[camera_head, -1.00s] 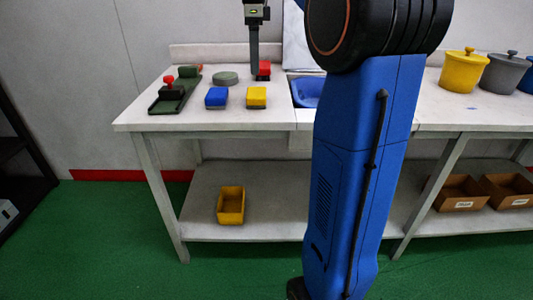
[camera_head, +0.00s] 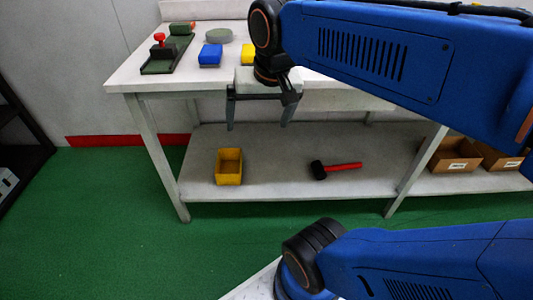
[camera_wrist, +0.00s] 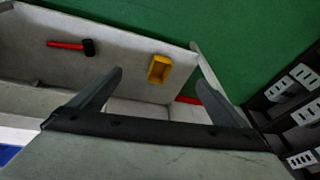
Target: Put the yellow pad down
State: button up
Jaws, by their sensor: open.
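The yellow pad (camera_head: 248,52) lies on the tabletop to the right of the blue pad (camera_head: 210,56). My arm hides its right side. My gripper (camera_head: 258,125) is open and empty, pointing down in front of the table's front edge, below tabletop height and apart from the pad. In the wrist view my gripper's two fingers (camera_wrist: 157,82) are spread with nothing held between them. The yellow pad does not show in the wrist view.
A dark green fixture (camera_head: 168,55) with a red knob and a grey-green disc (camera_head: 219,35) stand on the table (camera_head: 130,75). The lower shelf (camera_head: 275,170) holds a yellow bin (camera_head: 229,167), a red-handled mallet (camera_head: 337,169) and brown boxes (camera_head: 455,158) at right.

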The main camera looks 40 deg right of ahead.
jog(key=s+a+f+n+t, duration=0.1)
jog(key=s+f+n, duration=0.3)
jog(key=f, duration=0.3)
jog(key=shift+s+a+n, duration=0.25)
jog(key=shift+s+n, duration=0.05)
jog(key=shift+s, duration=0.4)
jog(key=shift+c, duration=0.6)
